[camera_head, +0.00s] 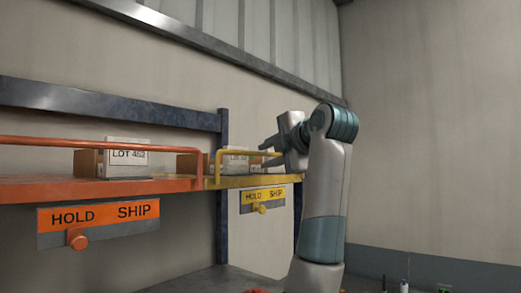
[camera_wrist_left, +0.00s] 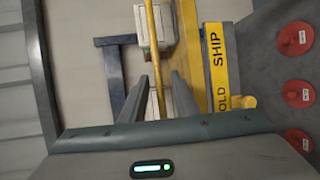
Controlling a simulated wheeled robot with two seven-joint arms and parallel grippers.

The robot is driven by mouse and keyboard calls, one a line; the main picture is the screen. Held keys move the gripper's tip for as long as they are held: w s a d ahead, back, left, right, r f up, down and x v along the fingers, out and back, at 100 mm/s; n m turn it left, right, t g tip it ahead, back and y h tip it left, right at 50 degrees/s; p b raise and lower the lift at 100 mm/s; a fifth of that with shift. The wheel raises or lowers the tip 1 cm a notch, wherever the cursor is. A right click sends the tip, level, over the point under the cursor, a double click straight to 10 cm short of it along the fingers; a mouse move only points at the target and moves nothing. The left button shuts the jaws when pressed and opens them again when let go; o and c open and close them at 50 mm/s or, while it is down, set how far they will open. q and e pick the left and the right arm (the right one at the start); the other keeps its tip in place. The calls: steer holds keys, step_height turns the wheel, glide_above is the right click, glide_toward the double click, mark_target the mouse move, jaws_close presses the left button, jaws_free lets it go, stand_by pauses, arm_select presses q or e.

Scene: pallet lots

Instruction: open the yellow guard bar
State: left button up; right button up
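The yellow guard bar (camera_head: 240,152) runs across the front of the yellow shelf (camera_head: 232,182), in front of boxes. It also shows in the left wrist view (camera_wrist_left: 151,40) as a long yellow rod. My left gripper (camera_head: 266,151) is at the right part of the bar, its fingers pointing left and apart. In the left wrist view the bar passes down between the two fingers (camera_wrist_left: 151,82); whether they touch it I cannot tell. My right gripper is not in view.
An orange shelf (camera_head: 100,188) with an orange guard bar (camera_head: 80,143) and a LOT 452 box (camera_head: 128,158) stands at left. Under the yellow shelf hangs a HOLD/SHIP sign (camera_head: 263,198) with a yellow knob (camera_head: 262,209). Red labelled discs (camera_wrist_left: 297,94) show in the wrist view.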

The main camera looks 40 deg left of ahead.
arm_select(q)
steer(key=p+x, duration=0.1)
steer(key=x, duration=0.3)
steer(key=shift+a+p, duration=0.15)
steer(key=shift+p, duration=0.2)
steer(key=shift+w, duration=0.1)
steer(key=shift+f, duration=0.1)
jaws_close()
